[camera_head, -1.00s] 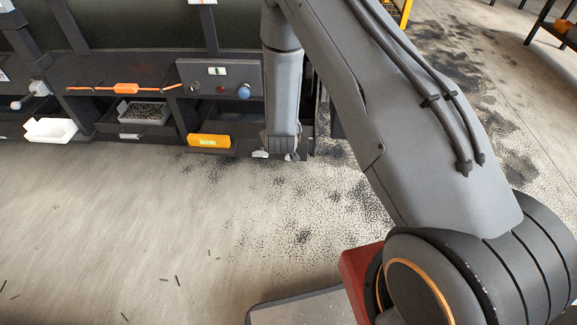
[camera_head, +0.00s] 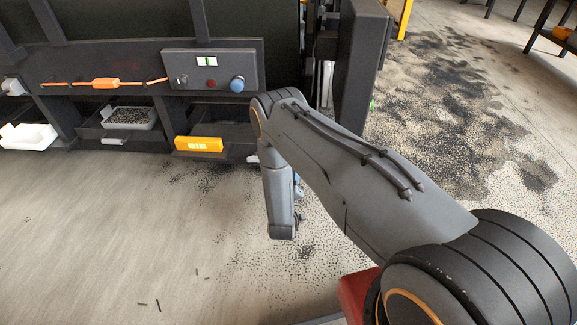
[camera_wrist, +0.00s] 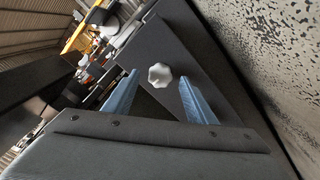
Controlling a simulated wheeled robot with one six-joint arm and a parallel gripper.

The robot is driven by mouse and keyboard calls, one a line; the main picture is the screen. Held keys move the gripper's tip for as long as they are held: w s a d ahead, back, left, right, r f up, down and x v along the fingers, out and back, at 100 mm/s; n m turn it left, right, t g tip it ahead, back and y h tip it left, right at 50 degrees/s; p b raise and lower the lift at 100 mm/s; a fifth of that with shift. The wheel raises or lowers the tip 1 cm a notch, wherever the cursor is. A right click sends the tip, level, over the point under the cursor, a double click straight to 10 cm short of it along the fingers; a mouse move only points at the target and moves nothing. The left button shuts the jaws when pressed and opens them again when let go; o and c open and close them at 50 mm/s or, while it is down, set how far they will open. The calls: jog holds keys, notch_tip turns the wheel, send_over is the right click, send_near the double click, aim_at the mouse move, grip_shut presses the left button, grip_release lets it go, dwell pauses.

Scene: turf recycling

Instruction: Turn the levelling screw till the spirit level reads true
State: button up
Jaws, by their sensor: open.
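A pale grey lobed knob (camera_wrist: 160,75), which looks like the levelling screw, stands out from a dark flat surface in the wrist view. My gripper (camera_wrist: 158,78) is open, with its two blue fingers on either side of the knob in the picture. I cannot tell how far the fingertips are from it, and I see no contact. In the head view my forearm hides most of the gripper and the knob does not show. A small white and green window (camera_head: 207,62) on the grey panel may be the spirit level; its reading is too small to make out.
The grey panel (camera_head: 190,76) carries a blue knob (camera_head: 237,84) and a red button (camera_head: 211,84). Below are a yellow box (camera_head: 198,144), a tray of dark granules (camera_head: 130,117) and a white bin (camera_head: 28,136). Dark granules litter the floor at right; the floor at left is mostly clear.

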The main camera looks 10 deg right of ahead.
jog(key=shift+b+x, duration=0.65)
jog(key=shift+x, duration=1.5)
jog(key=shift+c, duration=0.4)
jog(key=c, duration=1)
jog(key=shift+o, duration=0.2)
jog(key=shift+m+p, duration=0.3)
jog(key=shift+m, duration=0.1)
jog(key=m+p, duration=0.2)
jog(key=m, duration=0.2)
jog(key=shift+s+p, duration=0.1)
jog(key=shift+p, duration=0.3)
jog(key=shift+m+p, duration=1.05)
jog(key=shift+m, duration=1.45)
jog(key=shift+f, duration=0.1)
